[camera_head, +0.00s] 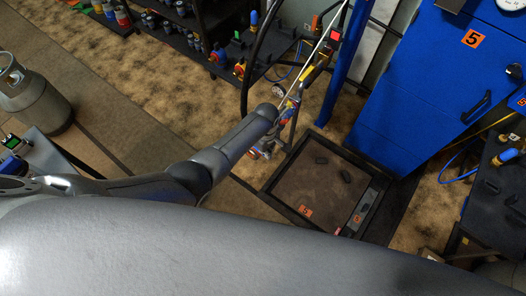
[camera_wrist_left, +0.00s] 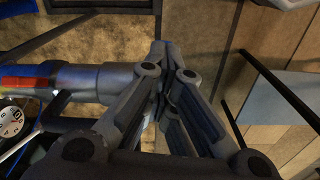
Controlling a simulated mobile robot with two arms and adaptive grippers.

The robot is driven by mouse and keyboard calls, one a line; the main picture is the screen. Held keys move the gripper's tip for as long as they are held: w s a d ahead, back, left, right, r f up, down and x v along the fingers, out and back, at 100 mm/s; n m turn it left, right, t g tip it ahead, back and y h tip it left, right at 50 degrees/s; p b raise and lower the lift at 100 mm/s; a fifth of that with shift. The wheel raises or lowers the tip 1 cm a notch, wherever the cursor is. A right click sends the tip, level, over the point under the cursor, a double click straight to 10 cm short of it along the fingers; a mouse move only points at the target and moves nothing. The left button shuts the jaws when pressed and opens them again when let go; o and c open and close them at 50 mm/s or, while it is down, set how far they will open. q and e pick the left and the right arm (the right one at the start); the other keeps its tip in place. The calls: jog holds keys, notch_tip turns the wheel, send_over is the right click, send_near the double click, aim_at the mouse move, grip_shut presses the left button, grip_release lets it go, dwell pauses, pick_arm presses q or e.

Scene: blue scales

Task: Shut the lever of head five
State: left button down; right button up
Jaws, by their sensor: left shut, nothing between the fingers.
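In the head view my left arm reaches to a filling head (camera_head: 286,112) with red, blue and yellow parts, left of the blue cabinet. My left wrist covers part of it. In the left wrist view my left gripper (camera_wrist_left: 162,52) is shut and empty, its fingers pointing up the picture beside a silver cylinder (camera_wrist_left: 70,82) with a red and yellow section. Whether they touch cannot be told. A round white gauge (camera_wrist_left: 12,122) sits at the left edge. The lever cannot be clearly made out. My right gripper is out of view.
A black-framed scale platform (camera_head: 325,175) lies on the floor beside the head. The blue cabinet (camera_head: 425,95) bears an orange 5 sign (camera_head: 475,38). A blue post (camera_head: 345,65) and a dark hose (camera_head: 250,65) stand nearby. A grey gas cylinder (camera_head: 35,95) stands at left.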

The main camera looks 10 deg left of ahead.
pick_arm(q)
jog(key=shift+s+a+f+n, duration=0.1)
jog(key=shift+f+n, duration=0.3)
jog(key=shift+n, duration=0.6)
jog(key=c, duration=1.6)
grip_release()
jog(key=shift+o, duration=1.1)
jog(key=shift+f, duration=0.1)
jog(key=shift+w, duration=0.25)
jog(key=shift+w+r, duration=0.1)
jog(key=shift+r, duration=0.1)
